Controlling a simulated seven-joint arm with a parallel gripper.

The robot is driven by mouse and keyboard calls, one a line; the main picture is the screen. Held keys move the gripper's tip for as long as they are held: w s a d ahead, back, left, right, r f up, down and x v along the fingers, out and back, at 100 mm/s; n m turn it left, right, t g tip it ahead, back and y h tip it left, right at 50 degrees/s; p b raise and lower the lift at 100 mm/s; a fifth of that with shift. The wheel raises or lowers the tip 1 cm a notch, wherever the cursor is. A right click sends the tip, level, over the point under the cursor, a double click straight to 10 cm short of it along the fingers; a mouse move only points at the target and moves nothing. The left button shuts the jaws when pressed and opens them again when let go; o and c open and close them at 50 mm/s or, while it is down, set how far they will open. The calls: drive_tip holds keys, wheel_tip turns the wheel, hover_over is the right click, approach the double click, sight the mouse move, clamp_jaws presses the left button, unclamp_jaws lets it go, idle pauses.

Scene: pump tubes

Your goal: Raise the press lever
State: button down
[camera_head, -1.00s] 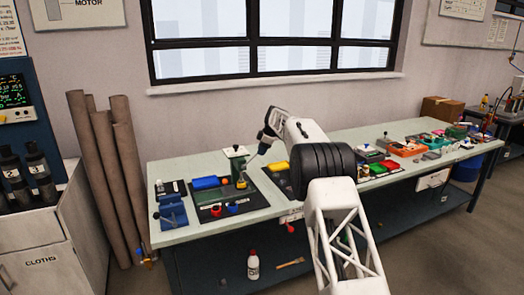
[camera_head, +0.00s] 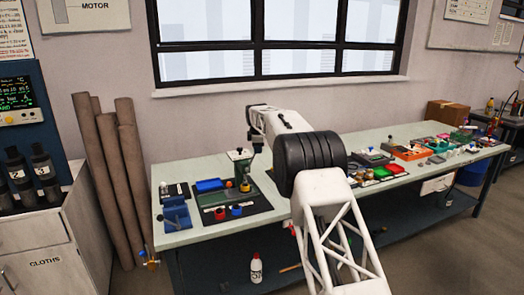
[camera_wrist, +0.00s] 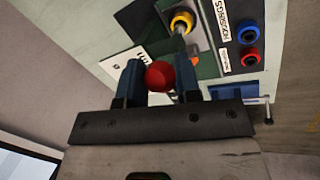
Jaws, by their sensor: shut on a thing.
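In the wrist view my gripper (camera_wrist: 159,65) has its two dark fingers closed on either side of a round red knob (camera_wrist: 160,76), taken to be the end of the press lever. The lever's rod behind the knob is hidden. The green press (camera_head: 239,156) stands at the back of a dark mat on the bench in the head view. A silver shaft and a yellow ring (camera_wrist: 182,21) show beyond the knob in the wrist view. In the head view my arm mostly hides the gripper and the knob.
A red cup (camera_wrist: 250,56) and a blue cup (camera_wrist: 248,33) sit right of the knob in the wrist view, beside a HOUSINGS label. A blue tray (camera_head: 208,185) and a blue fixture (camera_head: 176,212) lie left on the bench (camera_head: 196,238). More trays stand farther right.

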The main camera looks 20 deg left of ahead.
drive_tip(key=s+a+r+t+h, duration=0.1)
drive_tip(key=s+a+t+h, duration=0.3)
drive_tip(key=s+a, duration=0.1)
drive_tip(key=shift+n+t, duration=0.3)
drive_tip(key=shift+n, duration=0.1)
idle(0.5)
drive_tip(key=c, duration=0.8)
unclamp_jaws()
drive_tip(key=shift+r, duration=0.1)
drive_tip(key=shift+v, duration=3.85)
drive_tip(key=shift+a, duration=0.1)
